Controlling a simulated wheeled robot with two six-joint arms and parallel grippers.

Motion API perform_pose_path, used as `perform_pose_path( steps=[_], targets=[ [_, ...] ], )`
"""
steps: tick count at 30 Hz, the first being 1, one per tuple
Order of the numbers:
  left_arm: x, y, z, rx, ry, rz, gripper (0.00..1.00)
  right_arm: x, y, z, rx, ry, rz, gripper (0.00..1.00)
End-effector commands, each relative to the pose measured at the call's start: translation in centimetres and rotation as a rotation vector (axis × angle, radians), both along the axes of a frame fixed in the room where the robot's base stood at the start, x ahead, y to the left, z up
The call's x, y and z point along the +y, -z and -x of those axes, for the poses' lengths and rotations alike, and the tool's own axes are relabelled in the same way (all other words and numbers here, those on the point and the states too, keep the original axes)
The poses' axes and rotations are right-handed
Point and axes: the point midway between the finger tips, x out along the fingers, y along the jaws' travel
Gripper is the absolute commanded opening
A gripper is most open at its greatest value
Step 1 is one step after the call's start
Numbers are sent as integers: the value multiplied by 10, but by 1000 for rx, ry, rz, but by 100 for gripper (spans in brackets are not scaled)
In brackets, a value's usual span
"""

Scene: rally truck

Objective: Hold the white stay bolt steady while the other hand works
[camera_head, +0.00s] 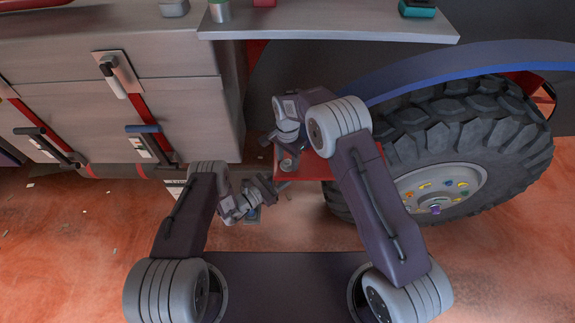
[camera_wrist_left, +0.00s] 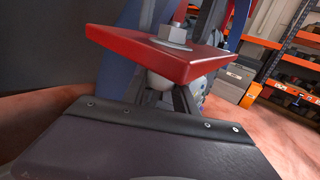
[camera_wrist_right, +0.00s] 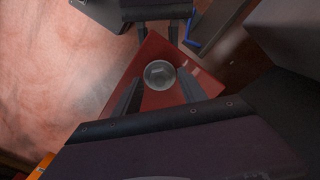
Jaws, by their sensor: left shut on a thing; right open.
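A red plate (camera_head: 310,168) stands out beside the truck, with a grey hex bolt head on a washer (camera_head: 287,163) on its top; both also show in the right wrist view, the plate (camera_wrist_right: 148,52) and the hex head (camera_wrist_right: 160,75). In the left wrist view a rounded white part (camera_wrist_left: 158,82), seemingly the white stay bolt, shows under the plate (camera_wrist_left: 150,50). My left gripper (camera_head: 274,184) is shut on it from below, its grip partly hidden. My right gripper (camera_head: 270,139) is open above the plate; in its wrist view the fingers lie either side of the hex head.
A large tyre (camera_head: 465,145) with a blue fender (camera_head: 470,60) stands at right. Orange shelving (camera_wrist_left: 290,60) is in the left wrist view. The reddish floor is mostly clear.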

Motion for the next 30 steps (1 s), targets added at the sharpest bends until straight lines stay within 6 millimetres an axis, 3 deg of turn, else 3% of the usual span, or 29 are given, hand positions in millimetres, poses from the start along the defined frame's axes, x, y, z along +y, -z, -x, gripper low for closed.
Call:
perform_pose_path(
  steps=[30],
  targets=[
    [0,-1,-1,-2,-2,0,0,0,-1,0,0,-2103,1,49]
  ],
)
